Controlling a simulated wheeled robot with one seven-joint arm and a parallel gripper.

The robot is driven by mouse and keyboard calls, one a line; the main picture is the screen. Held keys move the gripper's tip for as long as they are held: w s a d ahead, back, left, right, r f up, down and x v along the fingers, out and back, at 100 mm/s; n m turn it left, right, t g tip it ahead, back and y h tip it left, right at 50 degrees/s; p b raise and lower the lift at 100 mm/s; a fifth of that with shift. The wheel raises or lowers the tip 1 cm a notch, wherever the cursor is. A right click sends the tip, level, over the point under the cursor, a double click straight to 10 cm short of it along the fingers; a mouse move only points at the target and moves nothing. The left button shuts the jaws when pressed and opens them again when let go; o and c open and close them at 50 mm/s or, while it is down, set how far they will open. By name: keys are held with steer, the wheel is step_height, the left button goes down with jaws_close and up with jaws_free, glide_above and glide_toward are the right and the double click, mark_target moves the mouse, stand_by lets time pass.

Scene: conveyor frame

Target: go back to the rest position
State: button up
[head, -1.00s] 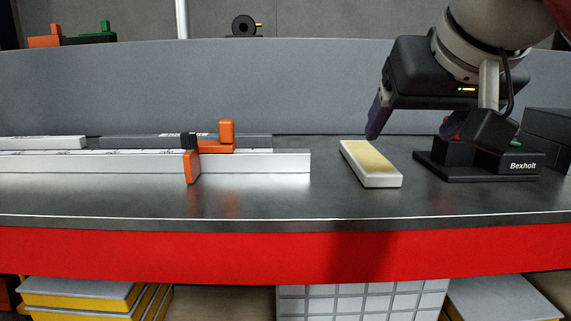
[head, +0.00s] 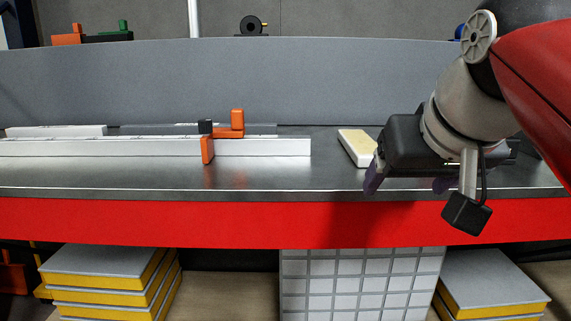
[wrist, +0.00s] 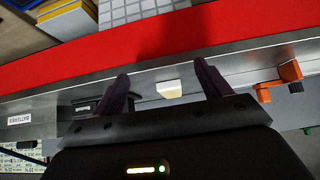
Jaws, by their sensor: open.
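My gripper (head: 408,186) is at the right in the head view, in front of the bench edge. Its purple fingers are spread apart with nothing between them. In the wrist view my gripper (wrist: 162,82) also shows two parted fingers. A cream-topped white block (head: 356,147) lies on the bench, partly hidden behind my gripper. It also shows beyond the fingers in the wrist view (wrist: 171,90), apart from them.
White rails (head: 110,148) with an orange clamp (head: 208,148) lie on the steel bench at the left. A red band (head: 180,222) runs along the bench front. Yellow-grey stacks (head: 100,264) and a white gridded box (head: 360,285) sit below. A grey panel (head: 250,80) stands behind.

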steer(key=s+f+g, duration=0.1)
steer(key=s+f, duration=0.2)
steer(key=f, duration=1.1)
steer(key=s+f+g, duration=0.1)
steer(key=s+f, duration=0.2)
steer(key=f, duration=1.1)
steer(key=shift+s+g, duration=0.3)
